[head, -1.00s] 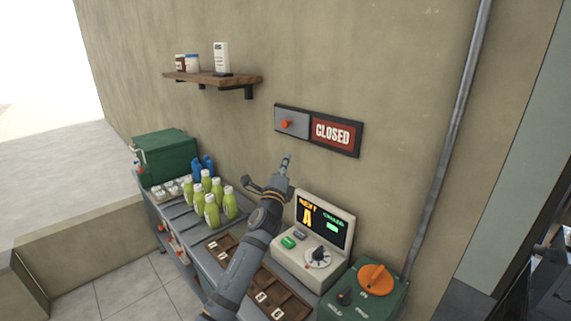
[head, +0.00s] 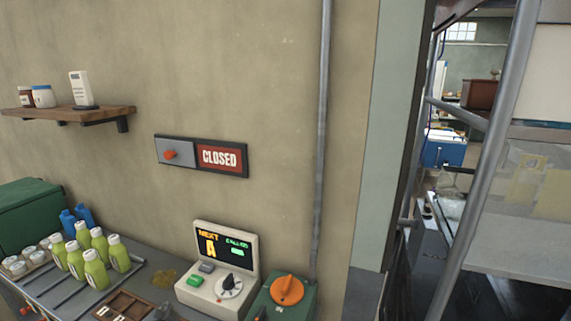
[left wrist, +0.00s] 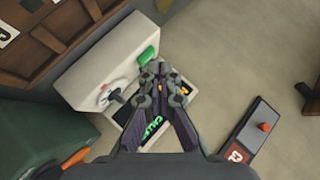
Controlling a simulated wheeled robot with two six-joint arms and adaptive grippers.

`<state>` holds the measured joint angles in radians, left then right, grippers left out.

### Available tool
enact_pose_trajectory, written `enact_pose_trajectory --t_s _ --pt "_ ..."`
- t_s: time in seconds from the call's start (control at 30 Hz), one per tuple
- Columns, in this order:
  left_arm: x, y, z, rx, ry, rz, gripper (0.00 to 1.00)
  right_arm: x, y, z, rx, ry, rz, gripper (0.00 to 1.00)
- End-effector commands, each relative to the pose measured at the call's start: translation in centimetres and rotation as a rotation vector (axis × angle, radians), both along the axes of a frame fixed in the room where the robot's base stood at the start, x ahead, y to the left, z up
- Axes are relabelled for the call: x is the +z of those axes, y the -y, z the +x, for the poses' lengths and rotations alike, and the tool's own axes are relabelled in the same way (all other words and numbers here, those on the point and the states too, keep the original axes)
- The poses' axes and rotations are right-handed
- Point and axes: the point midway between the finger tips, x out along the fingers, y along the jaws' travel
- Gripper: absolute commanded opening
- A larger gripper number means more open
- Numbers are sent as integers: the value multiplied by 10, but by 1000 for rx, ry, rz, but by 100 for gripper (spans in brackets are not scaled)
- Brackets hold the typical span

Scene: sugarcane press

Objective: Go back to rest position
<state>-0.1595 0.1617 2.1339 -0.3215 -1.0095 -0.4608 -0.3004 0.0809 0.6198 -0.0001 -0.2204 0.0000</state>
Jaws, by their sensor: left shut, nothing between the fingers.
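My left gripper (left wrist: 157,78) is shut and empty in the left wrist view. Its fingers overlap the screen of the cream console (left wrist: 92,75). The gripper is apart from the sign. My right gripper is not in view.
Green bottles (head: 95,270) and a green cooler (head: 28,215) stand on the counter at left. A green box with an orange dial (head: 287,290) is right of the console. A shelf (head: 75,113) and a pipe (head: 322,130) are on the wall.

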Motion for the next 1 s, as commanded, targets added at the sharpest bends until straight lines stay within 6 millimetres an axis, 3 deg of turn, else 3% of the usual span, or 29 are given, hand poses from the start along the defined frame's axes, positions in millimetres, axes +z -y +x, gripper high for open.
enact_pose_trajectory --t_s 0.03,0.2,0.4,0.57,0.87,1.0 --pt "-20 8 -27 37 -63 -97 0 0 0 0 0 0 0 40" --pt "-61 31 -100 161 -241 -342 0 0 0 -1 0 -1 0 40" --pt "-85 54 -170 284 -412 -523 0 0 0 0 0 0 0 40" --pt "-92 72 -222 379 -539 -631 0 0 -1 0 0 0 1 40" --pt "-192 62 -209 410 -578 -631 0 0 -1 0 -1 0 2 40" --pt "-250 56 -212 424 -599 -629 0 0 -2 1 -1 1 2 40"
